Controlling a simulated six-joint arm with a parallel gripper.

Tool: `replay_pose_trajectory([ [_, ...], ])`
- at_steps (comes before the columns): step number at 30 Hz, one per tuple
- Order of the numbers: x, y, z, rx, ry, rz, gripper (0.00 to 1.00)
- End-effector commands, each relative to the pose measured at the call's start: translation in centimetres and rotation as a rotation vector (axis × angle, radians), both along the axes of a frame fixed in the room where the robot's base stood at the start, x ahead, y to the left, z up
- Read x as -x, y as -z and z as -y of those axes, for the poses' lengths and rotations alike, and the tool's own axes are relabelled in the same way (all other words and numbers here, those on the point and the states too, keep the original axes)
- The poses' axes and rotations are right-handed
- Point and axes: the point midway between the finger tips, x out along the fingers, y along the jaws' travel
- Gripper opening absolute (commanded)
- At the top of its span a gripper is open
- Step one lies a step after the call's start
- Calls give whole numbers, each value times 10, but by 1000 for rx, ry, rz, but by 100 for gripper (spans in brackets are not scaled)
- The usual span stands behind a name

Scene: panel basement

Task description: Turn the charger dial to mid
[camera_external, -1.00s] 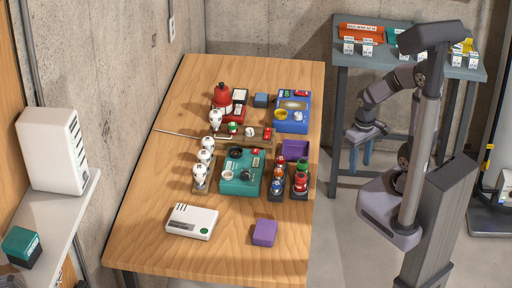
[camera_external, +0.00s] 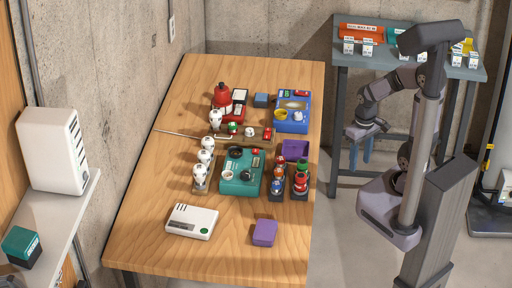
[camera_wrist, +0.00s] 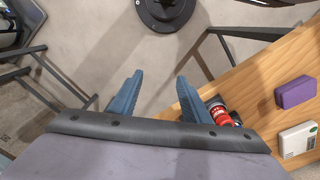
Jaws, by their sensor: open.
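A teal box (camera_external: 240,184) with round knobs and a small red part on top sits mid-table. A blue box (camera_external: 293,121) with a yellow round part and other controls sits behind it, near the right edge. No label is readable, so I cannot tell which is the charger, nor how its dial is set. My gripper (camera_external: 366,131) is in the air off the table's right side, apart from both boxes. In the wrist view my gripper (camera_wrist: 160,84) has its blue fingers spread with nothing between them, above the floor.
On the wooden table (camera_external: 165,120) are a white box (camera_external: 192,221), a purple block (camera_external: 264,232), a red device (camera_external: 222,100), white knobs on a strip (camera_external: 200,173) and red-topped parts (camera_external: 301,181). A grey side table (camera_external: 440,68) stands behind my arm. The table's front left is clear.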

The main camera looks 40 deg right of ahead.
Motion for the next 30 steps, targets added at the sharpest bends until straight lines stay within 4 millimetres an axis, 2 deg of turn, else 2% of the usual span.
replay_pose_trajectory([
  [8, -1, -41, 0, 0, 0, 7, 43],
  [10, -4, -31, -4, -36, 71, -15, 43],
  [14, -13, -23, -14, -111, 213, -43, 43],
  [19, -33, -11, -30, -240, 444, -94, 43],
  [23, -63, -1, -43, -385, 686, -151, 43],
  [25, -86, 4, -48, -488, 844, -193, 43],
  [28, -132, 9, -48, -680, 1100, -268, 43],
  [30, -168, 8, -41, -832, 1271, -328, 43],
])
